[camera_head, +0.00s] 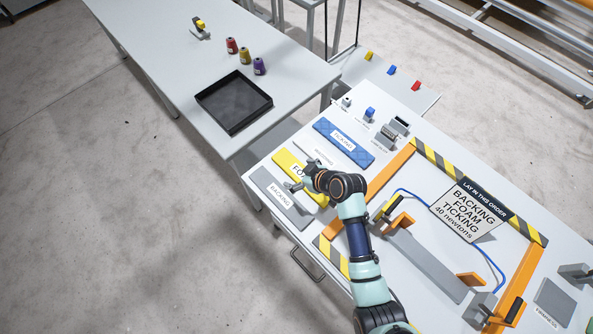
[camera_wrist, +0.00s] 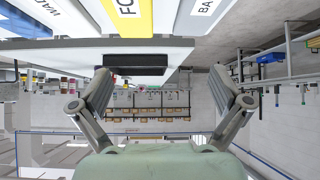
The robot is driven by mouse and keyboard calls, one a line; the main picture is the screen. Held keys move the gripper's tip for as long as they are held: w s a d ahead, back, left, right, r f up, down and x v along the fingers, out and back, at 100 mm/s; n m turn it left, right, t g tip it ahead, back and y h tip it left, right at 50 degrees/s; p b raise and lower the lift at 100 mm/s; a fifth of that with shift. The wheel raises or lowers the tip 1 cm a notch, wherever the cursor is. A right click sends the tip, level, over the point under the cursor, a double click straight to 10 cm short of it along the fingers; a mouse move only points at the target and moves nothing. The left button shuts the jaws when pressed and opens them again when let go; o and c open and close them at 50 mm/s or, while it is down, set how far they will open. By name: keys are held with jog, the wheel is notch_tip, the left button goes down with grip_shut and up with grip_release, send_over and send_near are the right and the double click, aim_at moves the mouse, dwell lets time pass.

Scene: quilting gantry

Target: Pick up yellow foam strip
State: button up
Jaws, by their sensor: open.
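The yellow foam strip (camera_head: 284,160) lies flat on the white workbench in the head view, between the grey backing strip (camera_head: 266,184) and a pale strip. My gripper (camera_head: 303,175) is over the yellow strip and hides part of it and its label. In the wrist view the yellow strip (camera_wrist: 140,26) shows at the top edge, cut off by the frame. My gripper (camera_wrist: 162,78) has its two fingers spread wide there, with nothing held between them. The gap in height between fingers and strip is hard to tell.
A blue ticking strip (camera_head: 343,142) lies beyond the pale strip. An orange frame (camera_head: 383,178) and a sign (camera_head: 470,209) stand to the right. A black tray (camera_head: 233,101) sits on the neighbouring table, with spools beyond it. Small blocks and holders line the bench's far edge.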

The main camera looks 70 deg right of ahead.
jog(key=m, duration=0.1)
send_near(301, 173)
jog(key=shift+w+f, duration=0.45)
jog(key=shift+w, duration=0.05)
jog(key=b+x, duration=0.1)
jog(key=x, duration=0.7)
jog(key=shift+d+b, duration=0.1)
jog(key=shift+b, duration=0.25)
jog(key=shift+s+r, duration=0.1)
jog(key=c, duration=0.9)
